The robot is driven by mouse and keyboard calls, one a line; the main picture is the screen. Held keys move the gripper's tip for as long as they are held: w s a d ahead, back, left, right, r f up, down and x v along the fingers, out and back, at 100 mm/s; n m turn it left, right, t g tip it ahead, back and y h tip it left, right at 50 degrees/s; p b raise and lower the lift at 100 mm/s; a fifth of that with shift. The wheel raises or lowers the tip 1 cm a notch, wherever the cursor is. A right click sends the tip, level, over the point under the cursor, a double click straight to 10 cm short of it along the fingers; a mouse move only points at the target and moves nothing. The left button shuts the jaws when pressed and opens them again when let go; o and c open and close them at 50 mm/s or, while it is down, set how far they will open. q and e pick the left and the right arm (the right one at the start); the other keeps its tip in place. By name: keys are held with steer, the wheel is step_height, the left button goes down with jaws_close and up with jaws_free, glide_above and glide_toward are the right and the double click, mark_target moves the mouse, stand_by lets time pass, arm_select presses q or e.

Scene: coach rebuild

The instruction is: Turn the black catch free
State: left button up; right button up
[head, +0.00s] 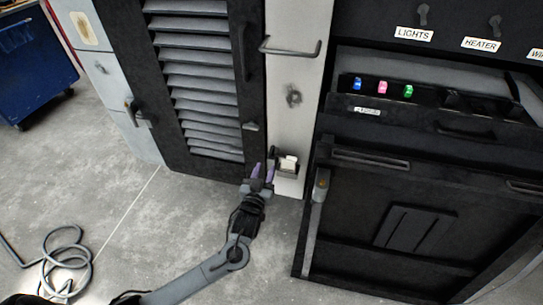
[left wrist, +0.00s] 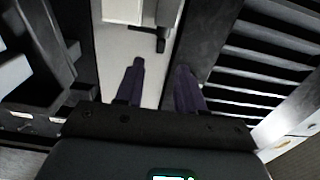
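A small black catch (head: 275,154) sits beside a white block (head: 288,163) low on the pale post, right of the louvred door. In the left wrist view the black catch (left wrist: 160,40) shows as a dark bar beside the pale block (left wrist: 123,11). My left gripper (head: 263,171) is just below and left of the catch in the head view. Its two purple fingers are apart with nothing between them; in the left wrist view the gripper (left wrist: 160,66) points toward the catch, with a gap visible. My right gripper is not in view.
The louvred door (head: 198,80) has a small grey latch (head: 250,126) on its right edge. A bar handle (head: 290,48) sticks out of the post above. A black cabinet (head: 400,220) stands right. A cable (head: 62,262) lies on the open floor at left.

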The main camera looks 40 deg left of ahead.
mark_target(270, 156)
arm_select(q)
steer(key=b+x, duration=0.3)
steer(key=x, duration=0.5)
steer(key=shift+f, duration=0.1)
steer(key=shift+b+x, duration=0.5)
steer(key=shift+x, duration=0.35)
steer(key=shift+c, duration=0.3)
jaws_close()
